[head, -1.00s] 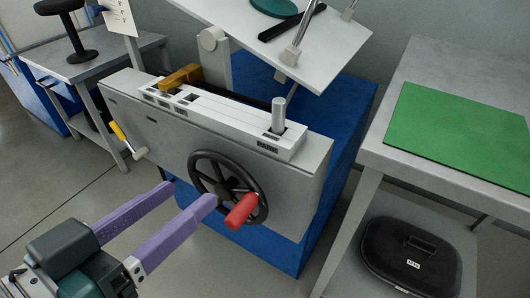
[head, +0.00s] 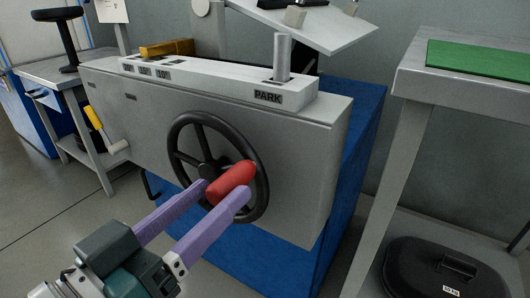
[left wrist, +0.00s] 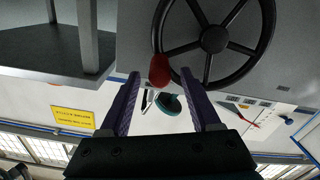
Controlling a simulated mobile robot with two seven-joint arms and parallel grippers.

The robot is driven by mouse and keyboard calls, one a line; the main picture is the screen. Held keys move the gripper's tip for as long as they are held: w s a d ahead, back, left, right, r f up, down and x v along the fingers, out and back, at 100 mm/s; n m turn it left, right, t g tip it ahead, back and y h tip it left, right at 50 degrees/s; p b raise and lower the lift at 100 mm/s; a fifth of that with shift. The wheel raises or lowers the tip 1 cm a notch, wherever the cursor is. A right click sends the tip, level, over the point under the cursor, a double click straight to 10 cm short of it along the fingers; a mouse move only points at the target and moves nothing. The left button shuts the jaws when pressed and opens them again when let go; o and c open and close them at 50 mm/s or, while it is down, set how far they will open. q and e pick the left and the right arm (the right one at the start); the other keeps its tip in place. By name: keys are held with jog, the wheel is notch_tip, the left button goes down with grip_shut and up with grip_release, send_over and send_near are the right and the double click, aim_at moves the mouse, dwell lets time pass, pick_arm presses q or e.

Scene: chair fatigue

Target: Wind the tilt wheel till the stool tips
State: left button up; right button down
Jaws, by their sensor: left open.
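The tilt wheel (head: 177,150) is a black spoked wheel on the front of a grey machine housing; it also shows in the left wrist view (left wrist: 270,30). A red handle (head: 236,176) sticks out from its rim on the right side. My left gripper (head: 222,191) has two purple fingers, open, with their tips on either side of the red handle. In the left wrist view the red handle (left wrist: 159,70) lies between the fingertips; I cannot tell whether they touch it. A black stool-like object (head: 68,42) stands on the left bench. My right gripper is not in view.
A pale plate (head: 335,38) slopes above the housing (head: 300,160). A lever (head: 283,58) stands by a PARK label. A yellow-handled crank (head: 95,118) is at left. A bench (head: 410,85) with a green mat (head: 480,58) stands right, over a black weight case (head: 440,268).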

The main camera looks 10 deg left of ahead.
pick_arm(q)
jog(key=shift+x, duration=1.4)
grip_shut()
dwell(0.4)
